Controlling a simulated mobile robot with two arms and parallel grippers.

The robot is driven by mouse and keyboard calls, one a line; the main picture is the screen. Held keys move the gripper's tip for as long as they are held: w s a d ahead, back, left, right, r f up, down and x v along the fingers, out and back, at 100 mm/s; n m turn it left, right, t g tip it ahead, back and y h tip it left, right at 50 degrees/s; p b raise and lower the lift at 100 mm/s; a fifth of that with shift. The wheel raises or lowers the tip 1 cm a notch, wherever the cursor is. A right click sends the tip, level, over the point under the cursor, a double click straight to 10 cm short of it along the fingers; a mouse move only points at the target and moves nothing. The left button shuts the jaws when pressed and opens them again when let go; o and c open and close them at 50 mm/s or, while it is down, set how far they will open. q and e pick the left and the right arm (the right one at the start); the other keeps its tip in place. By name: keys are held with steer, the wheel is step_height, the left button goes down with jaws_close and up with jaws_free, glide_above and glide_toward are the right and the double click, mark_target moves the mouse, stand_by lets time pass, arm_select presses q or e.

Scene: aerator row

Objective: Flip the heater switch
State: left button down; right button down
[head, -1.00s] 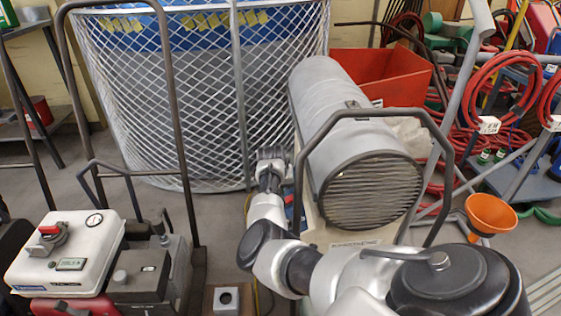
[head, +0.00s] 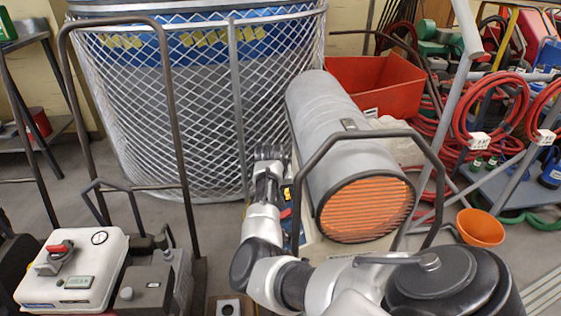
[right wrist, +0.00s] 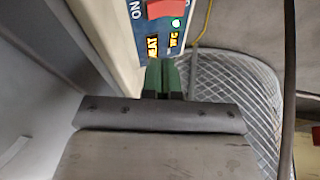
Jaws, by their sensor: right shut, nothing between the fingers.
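The heater (head: 335,120) is a grey cylinder on a pale base, with a dark tubular handle frame around its front. Its round front grille (head: 366,208) glows orange. In the right wrist view, a blue control panel (right wrist: 148,42) shows a red switch (right wrist: 166,8), partly cut off by the top edge, with "ON" lettering beside it. A small lit indicator (right wrist: 176,22) and an amber display sit below the switch. My right gripper (head: 268,153) is at the heater's left side. Its green fingertips (right wrist: 162,66) are shut and empty, just below the display, apart from the switch. My left gripper is not in view.
A mesh cage (head: 165,110) stands close behind my right gripper. A white and grey machine (head: 75,265) with a tall handle is at the left. An orange bowl (head: 480,228), a red bin (head: 375,88) and coiled red hoses (head: 505,105) are to the right.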

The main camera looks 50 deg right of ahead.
steer(key=shift+s+a+r+p, duration=0.1)
steer(key=shift+s+r+p, duration=0.15)
steer(key=shift+r, duration=0.65)
steer(key=shift+s+a+r+p, duration=0.1)
steer(key=shift+s+r, duration=0.15)
steer(key=shift+r, duration=0.6)
steer(key=shift+f, duration=0.1)
